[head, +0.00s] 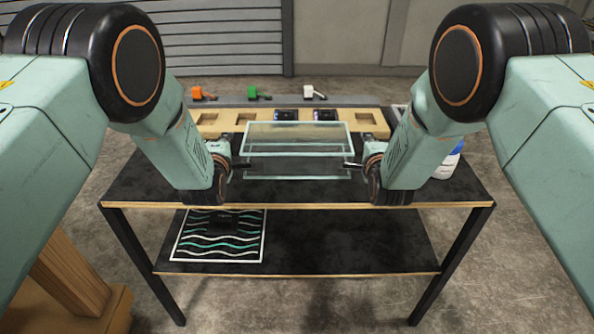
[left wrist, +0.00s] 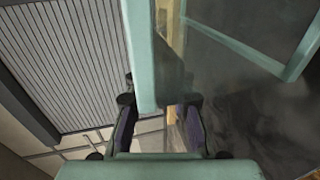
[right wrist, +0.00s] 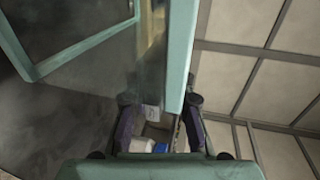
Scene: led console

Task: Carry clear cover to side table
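The clear cover (head: 298,133), a see-through box with pale green edges, is above the black table top between my two grippers. I cannot tell whether its lower edge touches the table. My left gripper (head: 243,165) is at its left side and my right gripper (head: 352,164) at its right side. In the left wrist view, the cover's green edge (left wrist: 144,55) runs down between spread fingers (left wrist: 160,125). In the right wrist view, the edge (right wrist: 180,55) lies near one of the spread fingers (right wrist: 160,125). Gaps show between the fingers in both wrist views.
A wooden console (head: 226,121) with dark modules (head: 286,114) stands behind the cover. Orange (head: 199,93), green (head: 257,93) and white (head: 313,92) levers are behind it. A blue-and-white bottle (head: 449,163) stands right. A wavy-patterned panel (head: 219,240) lies on the lower shelf. Wooden furniture (head: 75,275) stands lower left.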

